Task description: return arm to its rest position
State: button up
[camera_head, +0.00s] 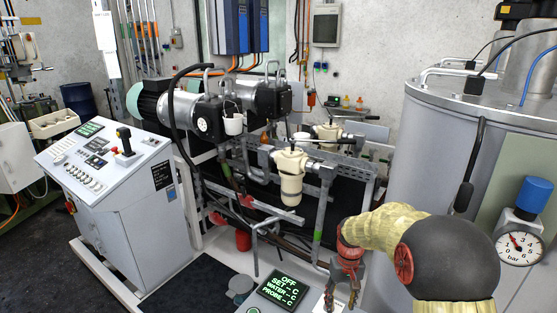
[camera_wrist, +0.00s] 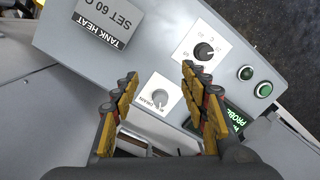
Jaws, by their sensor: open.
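My gripper (camera_head: 341,298) hangs at the bottom of the head view, at the end of my yellow-sleeved arm, beside the small display panel (camera_head: 279,290). In the wrist view my gripper (camera_wrist: 159,78) is open, its two yellow-and-dark fingers apart with nothing between them. It points at a grey control box (camera_wrist: 152,52). A white plate with a small knob (camera_wrist: 159,97) shows between the fingers, and a black knob (camera_wrist: 204,52) lies just beyond the right finger. I cannot tell whether the fingers touch the box.
The box bears a "TANK HEAT" label (camera_wrist: 105,22) and two green buttons (camera_wrist: 264,90). Pumps and pipes (camera_head: 290,170) fill the middle; a control console (camera_head: 105,165) stands left.

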jog(key=s+r+t+b, duration=0.1)
jog(key=s+r+t, duration=0.1)
jog(key=s+r, duration=0.4)
jog(key=s+r+t+b, duration=0.1)
jog(key=s+r+t, duration=0.1)
jog(key=s+r, duration=0.5)
jog(key=s+r+t+b, duration=0.1)
jog(key=s+r, duration=0.6)
jog(key=s, duration=0.9)
jog(key=shift+a+m+t, duration=0.3)
jog(key=shift+m+t, duration=0.1)
jog(key=shift+t, duration=0.4)
jog(key=shift+r, duration=0.1)
